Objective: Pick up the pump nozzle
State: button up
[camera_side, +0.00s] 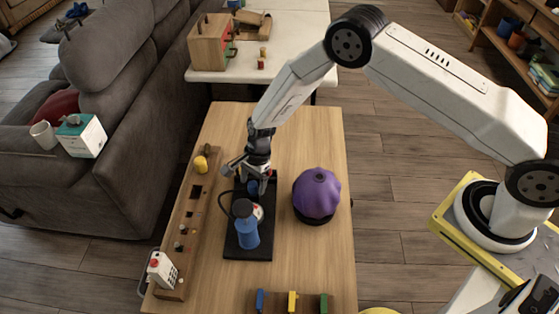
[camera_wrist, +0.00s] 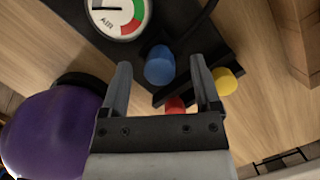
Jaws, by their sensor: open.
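A pump with a blue body (camera_side: 247,232) stands on a black base (camera_side: 248,253) on the wooden table. Its white dial gauge (camera_wrist: 117,12) is marked AIR, and a black hose (camera_wrist: 203,18) runs near it. A rounded blue piece (camera_wrist: 159,66) lies between my fingertips in the wrist view, with a red piece (camera_wrist: 174,105) and a yellow piece (camera_wrist: 225,81) nearby. I cannot tell for sure which piece is the pump nozzle. My gripper (camera_side: 250,172) is open above the far end of the base. It also shows in the wrist view (camera_wrist: 160,72), with nothing clamped.
A purple ball-like object (camera_side: 317,193) sits close to the right of the base. A long wooden strip (camera_side: 192,220) with small pieces lies along the left edge. Colored blocks (camera_side: 292,301) stand at the near edge. The table's far end is clear.

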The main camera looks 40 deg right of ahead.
jog(key=shift+a+f, duration=0.15)
jog(key=shift+f, duration=0.45)
grip_shut()
jog(key=shift+r, duration=0.25)
